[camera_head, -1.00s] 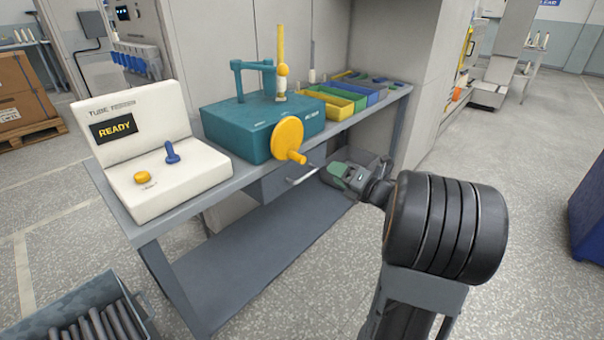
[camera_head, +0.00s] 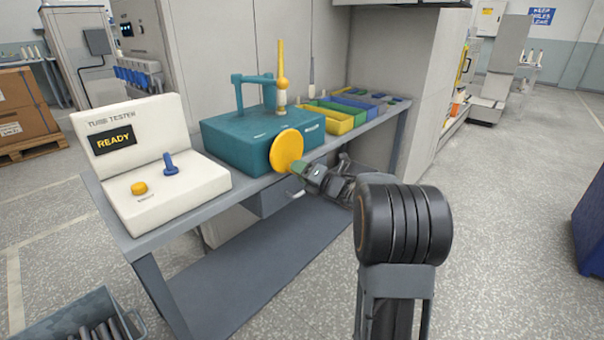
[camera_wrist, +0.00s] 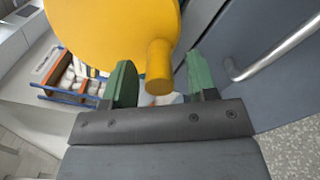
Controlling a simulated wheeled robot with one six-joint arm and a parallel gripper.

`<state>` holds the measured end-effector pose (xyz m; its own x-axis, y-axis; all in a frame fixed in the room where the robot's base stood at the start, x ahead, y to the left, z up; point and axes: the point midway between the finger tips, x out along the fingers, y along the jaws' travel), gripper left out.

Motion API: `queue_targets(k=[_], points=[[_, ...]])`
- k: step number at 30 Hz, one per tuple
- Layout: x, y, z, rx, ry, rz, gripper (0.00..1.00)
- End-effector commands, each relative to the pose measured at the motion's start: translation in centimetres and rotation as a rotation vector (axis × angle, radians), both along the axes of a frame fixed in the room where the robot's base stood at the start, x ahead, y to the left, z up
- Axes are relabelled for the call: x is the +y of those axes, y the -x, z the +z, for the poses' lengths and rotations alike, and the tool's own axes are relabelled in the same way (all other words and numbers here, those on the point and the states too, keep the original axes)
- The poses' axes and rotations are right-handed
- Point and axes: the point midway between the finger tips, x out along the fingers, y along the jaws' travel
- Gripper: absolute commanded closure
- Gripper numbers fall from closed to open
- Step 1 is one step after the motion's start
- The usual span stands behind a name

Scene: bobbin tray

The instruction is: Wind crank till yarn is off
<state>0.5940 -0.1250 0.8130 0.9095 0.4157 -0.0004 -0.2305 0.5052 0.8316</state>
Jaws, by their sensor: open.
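The yellow crank (camera_head: 286,150) is a disc on the front of the teal winder box (camera_head: 240,140). Its knob (camera_wrist: 158,68) shows in the wrist view, between the two green fingers of my gripper (camera_wrist: 160,82). The fingers are open, with a gap on each side of the knob. In the head view my gripper (camera_head: 300,170) is at the crank and hides the knob. A yellow-topped spindle with a pale tube (camera_head: 281,90) stands upright on the box. I cannot tell how much yarn is on it.
A white tube tester (camera_head: 150,165) reading READY stands left on the bench. Yellow (camera_head: 330,122), green and blue bins sit to the right. A drawer with a bar handle (camera_wrist: 275,50) is close to the gripper. A grey crate (camera_head: 85,318) stands on the floor.

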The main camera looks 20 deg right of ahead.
Motion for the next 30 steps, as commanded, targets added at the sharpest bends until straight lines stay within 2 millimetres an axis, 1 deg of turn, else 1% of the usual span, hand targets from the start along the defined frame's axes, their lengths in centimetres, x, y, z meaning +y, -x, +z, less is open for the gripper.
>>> queue_targets(k=[11,26,27,30], points=[[0.11,-0.28,0.03,-0.001,0.0,-0.001,0.48],[0.08,-0.25,0.02,-0.001,0.0,-0.001,0.96],[-0.21,-0.25,0.02,-0.001,0.0,-0.002,0.96],[-0.07,-0.22,0.03,0.002,-0.006,-0.003,0.96]])
